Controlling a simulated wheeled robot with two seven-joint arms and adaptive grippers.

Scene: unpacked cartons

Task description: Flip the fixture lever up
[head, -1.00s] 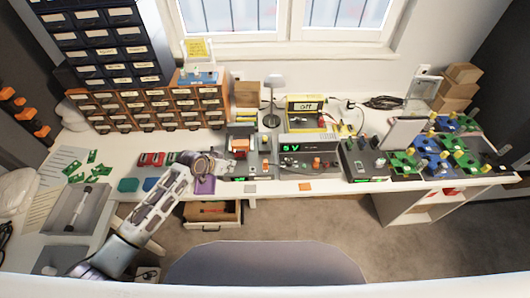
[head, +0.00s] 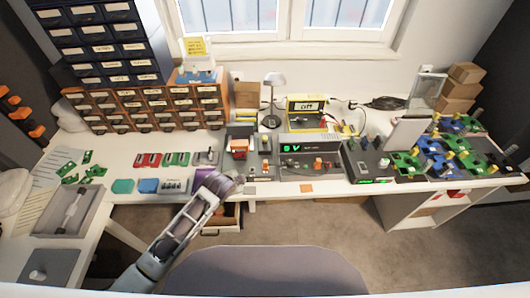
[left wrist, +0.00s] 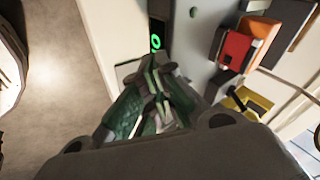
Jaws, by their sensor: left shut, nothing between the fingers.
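The grey fixture (head: 236,131) with an orange-red block (head: 239,146) stands at the middle of the bench. In the left wrist view, the fixture's grey face (left wrist: 195,45) and the red-orange block (left wrist: 238,48) show close by. I cannot clearly make out the lever or its position. My left gripper (head: 240,179) is just in front of the fixture at the bench's front edge. In the left wrist view its fingers (left wrist: 154,75) are together and empty, beside a dark display with a green digit (left wrist: 155,42). My right gripper is not in view.
A unit with a green display (head: 296,148) stands right of the fixture, with a yellow meter (head: 305,105) behind it. Green and blue boards (head: 440,155) crowd the right end.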

